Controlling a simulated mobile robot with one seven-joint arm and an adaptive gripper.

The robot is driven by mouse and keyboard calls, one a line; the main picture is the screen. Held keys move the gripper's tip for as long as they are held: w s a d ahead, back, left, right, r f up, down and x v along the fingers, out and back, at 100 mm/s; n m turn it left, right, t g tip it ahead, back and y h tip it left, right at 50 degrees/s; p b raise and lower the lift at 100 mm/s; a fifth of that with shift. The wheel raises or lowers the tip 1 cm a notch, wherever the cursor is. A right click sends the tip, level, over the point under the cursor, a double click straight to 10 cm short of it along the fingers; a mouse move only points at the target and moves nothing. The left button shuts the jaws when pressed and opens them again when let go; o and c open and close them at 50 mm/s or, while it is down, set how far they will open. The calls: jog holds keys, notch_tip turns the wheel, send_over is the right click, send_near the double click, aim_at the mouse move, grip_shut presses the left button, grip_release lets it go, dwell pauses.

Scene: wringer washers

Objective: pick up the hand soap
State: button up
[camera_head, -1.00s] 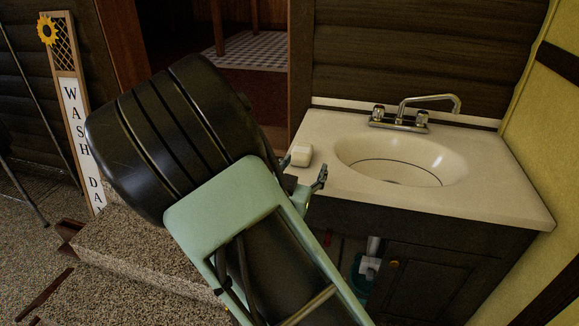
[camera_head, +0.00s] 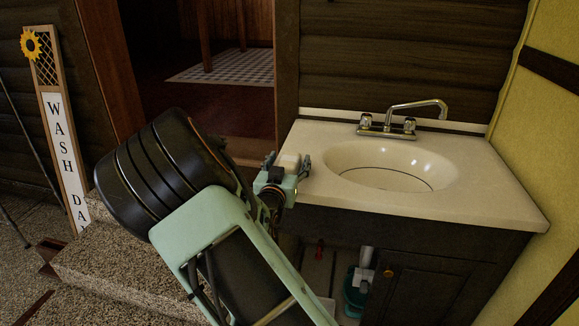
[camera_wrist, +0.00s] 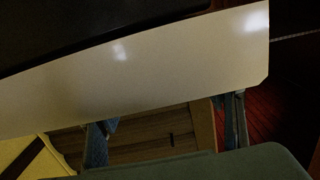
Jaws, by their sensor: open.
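The hand soap, a small pale block (camera_head: 289,162), sits at the left end of the sink counter (camera_head: 450,200). My gripper (camera_head: 286,164) is open at the counter's left edge in the head view. Its two fingers show on either side of the soap, and its palm hides the soap's lower part. I cannot tell whether the fingers touch it. In the wrist view, the gripper (camera_wrist: 171,110) shows two spread fingers near the bottom. A broad pale surface (camera_wrist: 140,70) fills the middle there; I cannot tell whether it is counter or soap.
The sink basin (camera_head: 390,165) and the metal faucet (camera_head: 387,128) lie right of the soap. A dark cabinet (camera_head: 430,280) stands below. A wooden wall (camera_head: 400,50) rises behind, and a yellow wall (camera_head: 545,130) stands at the right. A WASH DAY sign (camera_head: 62,150) stands at the left.

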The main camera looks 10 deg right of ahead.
jog(key=shift+w+d, duration=0.15)
jog(key=shift+w, duration=0.25)
jog(key=shift+c, duration=0.3)
jog(key=c, duration=1.3)
